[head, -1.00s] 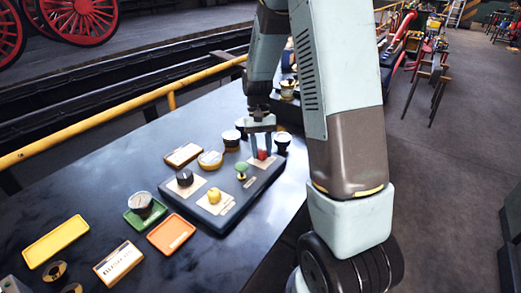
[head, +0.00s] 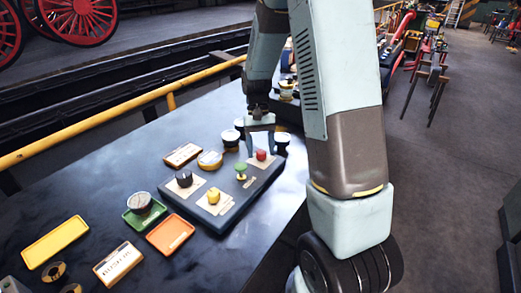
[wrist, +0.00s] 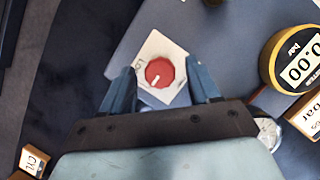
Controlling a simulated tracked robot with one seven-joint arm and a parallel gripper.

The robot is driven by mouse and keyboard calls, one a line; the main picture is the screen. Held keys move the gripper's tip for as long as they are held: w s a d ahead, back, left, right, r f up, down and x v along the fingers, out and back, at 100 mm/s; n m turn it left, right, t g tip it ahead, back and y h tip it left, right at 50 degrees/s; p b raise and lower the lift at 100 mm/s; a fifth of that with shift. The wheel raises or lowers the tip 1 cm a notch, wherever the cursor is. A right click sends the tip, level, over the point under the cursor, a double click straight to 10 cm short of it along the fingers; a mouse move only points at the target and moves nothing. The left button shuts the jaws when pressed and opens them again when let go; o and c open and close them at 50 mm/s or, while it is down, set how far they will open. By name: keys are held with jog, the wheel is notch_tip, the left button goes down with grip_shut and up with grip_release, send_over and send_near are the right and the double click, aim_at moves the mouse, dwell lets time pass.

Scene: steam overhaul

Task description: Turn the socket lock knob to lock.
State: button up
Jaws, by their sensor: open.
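A red round knob (head: 261,155) sits on a pale square plate at the far right end of the grey-blue panel (head: 228,208). In the wrist view the red knob (wrist: 160,72) has a white pointer line aimed down and slightly left. Lettering on the plate (wrist: 154,42), left of the knob, is only partly readable and seems to start with "LO". My gripper (head: 261,146) is open above the knob. In the wrist view my gripper (wrist: 160,70) has one finger on each side of the knob, with gaps between fingers and knob.
The panel also carries a green knob (head: 241,169), a yellow knob (head: 213,196) and a black knob (head: 184,179). Green, orange (head: 170,234) and yellow (head: 55,242) trays lie on the dark table.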

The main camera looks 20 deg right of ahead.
jog(key=a+v, duration=0.1)
jog(key=v, duration=1.2)
jog(key=shift+d+r, duration=0.2)
jog(key=shift+d, duration=0.3)
jog(key=s+r+n+t, duration=0.1)
jog(key=s+r+t, duration=0.4)
jog(key=s, duration=0.7)
jog(key=s+a+r+n+t, duration=0.1)
jog(key=s+r+t, duration=0.4)
jog(key=s, duration=0.8)
jog(key=shift+s+r+h, duration=0.2)
jog(key=shift+r+h, duration=0.2)
jog(key=shift+r, duration=0.45)
jog(key=shift+a, duration=0.1)
